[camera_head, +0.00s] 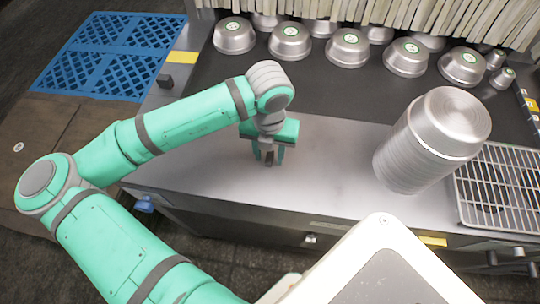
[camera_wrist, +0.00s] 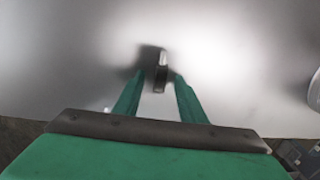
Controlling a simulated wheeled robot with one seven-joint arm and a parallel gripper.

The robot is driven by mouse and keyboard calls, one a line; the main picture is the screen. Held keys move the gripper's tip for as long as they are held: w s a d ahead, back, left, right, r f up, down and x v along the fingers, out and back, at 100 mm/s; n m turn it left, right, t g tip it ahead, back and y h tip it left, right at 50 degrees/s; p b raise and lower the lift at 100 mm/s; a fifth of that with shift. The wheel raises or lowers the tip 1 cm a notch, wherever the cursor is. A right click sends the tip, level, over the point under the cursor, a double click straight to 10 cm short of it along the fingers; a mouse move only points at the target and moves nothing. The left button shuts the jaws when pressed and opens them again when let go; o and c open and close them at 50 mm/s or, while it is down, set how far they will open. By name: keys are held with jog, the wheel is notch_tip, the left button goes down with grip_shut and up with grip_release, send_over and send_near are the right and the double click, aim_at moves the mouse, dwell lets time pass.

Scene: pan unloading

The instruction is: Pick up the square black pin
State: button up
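My gripper (camera_head: 268,157) points down over the bare steel counter, left of the middle. In the wrist view its two green fingers (camera_wrist: 158,75) are apart. A small square black pin (camera_wrist: 160,78) stands between the fingertips, with a gap visible on each side. Its upper end looks bright from glare. In the head view the dark pin (camera_head: 269,159) shows between the fingers, partly hidden by them. I cannot tell how deep the fingertips reach around it.
A tall stack of round metal pans (camera_head: 412,150) stands to the right, beside a wire rack (camera_head: 497,185). Several upturned metal bowls (camera_head: 348,48) with green labels sit on the dark surface behind. The steel counter (camera_head: 330,165) around my gripper is clear.

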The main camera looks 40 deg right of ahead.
jog(key=shift+c, duration=0.4)
grip_shut()
jog(key=shift+r, duration=0.15)
